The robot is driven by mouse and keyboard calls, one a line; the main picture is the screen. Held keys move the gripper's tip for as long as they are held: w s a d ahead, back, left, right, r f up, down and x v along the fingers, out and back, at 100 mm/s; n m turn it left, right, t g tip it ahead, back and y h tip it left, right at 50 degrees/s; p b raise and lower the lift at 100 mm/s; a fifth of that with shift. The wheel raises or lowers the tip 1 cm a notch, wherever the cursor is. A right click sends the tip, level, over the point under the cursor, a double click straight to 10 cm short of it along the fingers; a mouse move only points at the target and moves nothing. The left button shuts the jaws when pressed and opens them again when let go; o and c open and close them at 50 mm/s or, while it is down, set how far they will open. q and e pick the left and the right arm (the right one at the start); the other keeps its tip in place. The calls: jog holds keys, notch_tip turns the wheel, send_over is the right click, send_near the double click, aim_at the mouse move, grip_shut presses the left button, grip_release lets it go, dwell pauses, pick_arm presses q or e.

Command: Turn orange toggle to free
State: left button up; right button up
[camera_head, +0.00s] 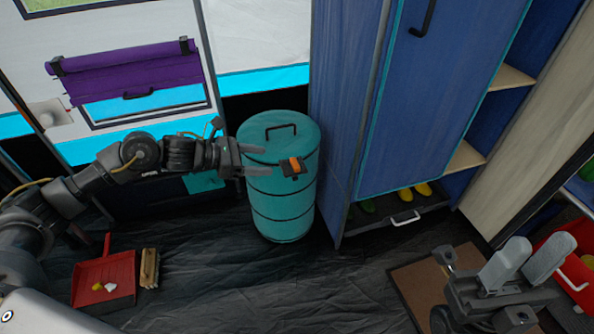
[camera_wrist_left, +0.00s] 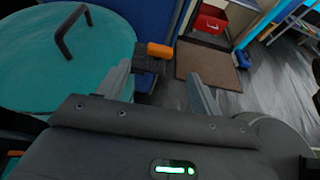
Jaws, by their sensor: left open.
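The orange toggle (camera_head: 293,164) sits on a dark latch at the upper right side of a teal lidded barrel (camera_head: 283,208). In the left wrist view the orange toggle (camera_wrist_left: 160,50) lies crosswise just beyond the fingertips, roughly between them. My left gripper (camera_head: 268,160) is open and empty, with its fingers pointing right at the toggle. In the left wrist view my left gripper (camera_wrist_left: 158,74) frames the dark latch. I cannot tell whether a finger touches it. My right gripper (camera_head: 540,241) is at the lower right, away from the barrel, with its fingers apart and empty.
A blue cabinet (camera_head: 437,90) stands close to the barrel's right. A red dustpan (camera_head: 104,278) and a brush (camera_head: 149,268) lie on the dark floor at lower left. A brown mat (camera_head: 418,284) lies near my right gripper. The floor before the barrel is clear.

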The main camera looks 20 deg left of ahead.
aim_at(292, 163)
pick_arm(q)
jog(key=b+x, duration=0.2)
jog(key=x, duration=0.8)
jog(key=shift+w+d+f, duration=0.1)
jog(key=shift+w+d, duration=0.1)
jog(key=shift+d, duration=0.1)
jog(key=shift+c, duration=0.3)
jog(key=c, duration=0.9)
